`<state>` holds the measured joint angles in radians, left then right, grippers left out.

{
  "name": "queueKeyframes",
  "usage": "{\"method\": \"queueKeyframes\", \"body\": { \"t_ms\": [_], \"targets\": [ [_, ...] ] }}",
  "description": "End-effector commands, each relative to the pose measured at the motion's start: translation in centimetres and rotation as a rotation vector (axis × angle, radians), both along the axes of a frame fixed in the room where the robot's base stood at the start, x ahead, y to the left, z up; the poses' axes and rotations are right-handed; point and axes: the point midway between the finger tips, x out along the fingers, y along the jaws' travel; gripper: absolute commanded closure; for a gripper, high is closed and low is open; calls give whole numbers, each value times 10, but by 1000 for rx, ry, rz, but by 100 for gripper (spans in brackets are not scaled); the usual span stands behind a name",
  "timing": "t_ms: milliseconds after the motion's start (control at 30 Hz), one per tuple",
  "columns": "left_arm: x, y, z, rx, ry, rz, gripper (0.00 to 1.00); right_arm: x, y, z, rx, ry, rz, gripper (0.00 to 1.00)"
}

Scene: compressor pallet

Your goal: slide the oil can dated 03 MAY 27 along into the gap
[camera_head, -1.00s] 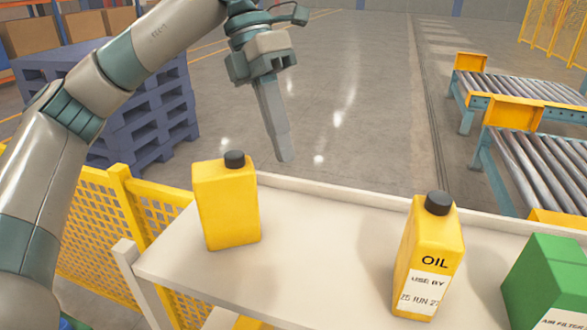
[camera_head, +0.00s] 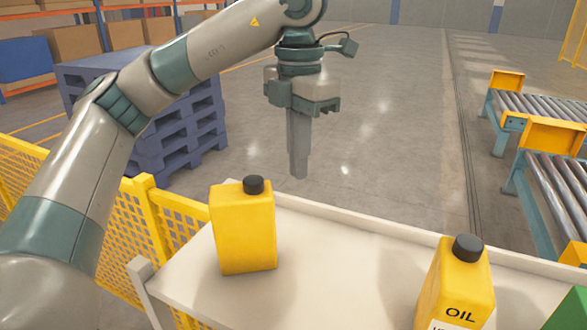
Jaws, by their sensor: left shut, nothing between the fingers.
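A yellow can (camera_head: 243,232) with a black cap stands upright at the left end of the pale shelf (camera_head: 330,255); no writing shows on its visible faces. A second yellow can (camera_head: 455,284) marked OIL stands upright to the right, its date label cut off by the bottom edge. A wide stretch of bare shelf lies between them. I cannot read 03 MAY 27 on either can. My left gripper (camera_head: 299,175) is shut and empty, pointing down, above and behind the shelf's back edge, right of the left can and apart from it. My right gripper is out of view.
A green box (camera_head: 571,312) is partly visible at the lower right corner of the shelf. Yellow mesh fencing (camera_head: 120,225) runs left of the shelf. Blue pallets (camera_head: 175,125) and roller conveyors (camera_head: 555,185) stand beyond, with open floor between.

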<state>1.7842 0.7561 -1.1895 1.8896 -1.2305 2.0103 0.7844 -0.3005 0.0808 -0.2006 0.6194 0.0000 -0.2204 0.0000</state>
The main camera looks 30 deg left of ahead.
Motion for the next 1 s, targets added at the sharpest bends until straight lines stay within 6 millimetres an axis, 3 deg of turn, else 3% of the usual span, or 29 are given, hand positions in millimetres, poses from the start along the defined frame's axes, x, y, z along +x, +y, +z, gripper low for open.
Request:
{"method": "queueKeyframes", "body": {
  "t_ms": [467, 700, 1000],
  "targets": [
    [-1, 0, -46, 0, 4, -2, 100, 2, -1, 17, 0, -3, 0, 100],
    [-2, 0, -88, 0, 5, -1, 100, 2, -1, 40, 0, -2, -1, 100],
    [-29, 14, -89, 0, 0, 1, 100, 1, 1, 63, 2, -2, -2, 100]
  ]
}}
